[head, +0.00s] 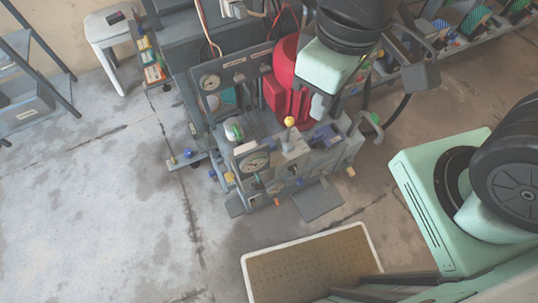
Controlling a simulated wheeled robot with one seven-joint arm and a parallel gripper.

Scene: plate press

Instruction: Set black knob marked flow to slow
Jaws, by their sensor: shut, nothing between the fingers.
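The press machine (268,140) stands in the middle of the head view, with a dial gauge (255,162) on its front panel. I cannot make out a black knob marked flow, its label or its setting; it is too small or hidden at this size. My gripper (318,107) hangs at the upper middle, over the machine and in front of the red part. Its pale fingers are shut and seem to hold nothing. I cannot tell whether they touch anything behind them.
A red cylinder (289,95), a yellow ball-topped lever (290,122) and a second gauge (209,82) crowd the machine. A white stool (107,27) stands upper left.

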